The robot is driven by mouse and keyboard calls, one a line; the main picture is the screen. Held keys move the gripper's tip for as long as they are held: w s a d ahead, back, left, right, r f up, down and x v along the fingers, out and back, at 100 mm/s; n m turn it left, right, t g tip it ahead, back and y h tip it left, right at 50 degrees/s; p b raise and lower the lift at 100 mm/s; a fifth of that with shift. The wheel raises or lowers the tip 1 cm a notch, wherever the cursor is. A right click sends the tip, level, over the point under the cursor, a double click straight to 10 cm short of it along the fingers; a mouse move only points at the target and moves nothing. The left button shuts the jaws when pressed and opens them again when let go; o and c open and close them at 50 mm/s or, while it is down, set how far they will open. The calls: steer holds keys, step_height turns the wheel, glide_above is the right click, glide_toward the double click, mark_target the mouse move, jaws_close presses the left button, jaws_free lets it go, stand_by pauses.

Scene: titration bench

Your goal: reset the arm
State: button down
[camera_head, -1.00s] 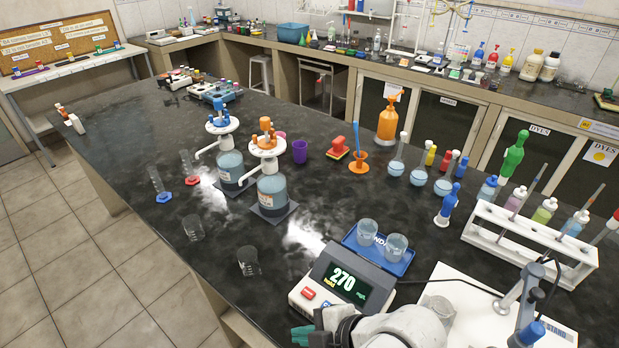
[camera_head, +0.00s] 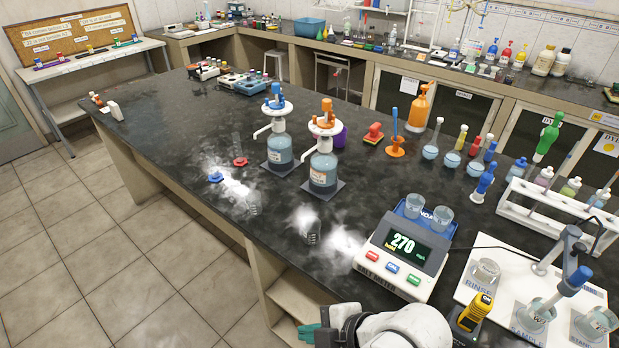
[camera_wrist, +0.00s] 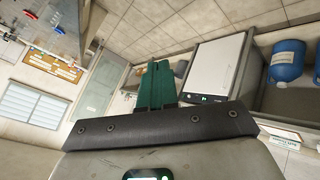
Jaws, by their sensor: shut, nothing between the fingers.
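My gripper (camera_head: 310,334) shows at the bottom edge of the head view, its green fingertips just left of my white wrist. It is off the front side of the dark bench (camera_head: 185,150), with nothing visible in it. In the wrist view my gripper (camera_wrist: 157,84) shows its green fingers side by side, shut and empty. Tiled floor, a white box-like appliance (camera_wrist: 215,65) and a blue bottle (camera_wrist: 288,60) lie beyond the fingers. Most of my arm is out of view.
A balance (camera_head: 407,249) reading 270 stands on the bench near my wrist, with a yellow-black device (camera_head: 473,314) to the right. A white stand board (camera_head: 505,290) holds beakers. Two dispenser bottles (camera_head: 323,170) stand farther back. Floor at left is clear.

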steer(key=s+d+f+m+g+h+b, duration=0.1)
steer(key=s+d+f+m, duration=0.3)
steer(key=d, duration=0.5)
steer(key=s+d+f+m+g+h+b, duration=0.1)
steer(key=s+d+f+m+h, duration=0.3)
steer(key=s+d+m, duration=0.4)
steer(key=s+d+f+m+g+h+b, duration=0.1)
steer(key=s+d+f+m+h, duration=0.2)
steer(key=s+d+f+m, duration=0.2)
steer(key=s+d+m, duration=0.2)
steer(key=d+m, duration=0.2)
steer(key=d, duration=0.1)
steer(key=shift+d+f+m+b, duration=0.15)
steer(key=shift+f+m+b, duration=0.15)
steer(key=shift+m, duration=0.1)
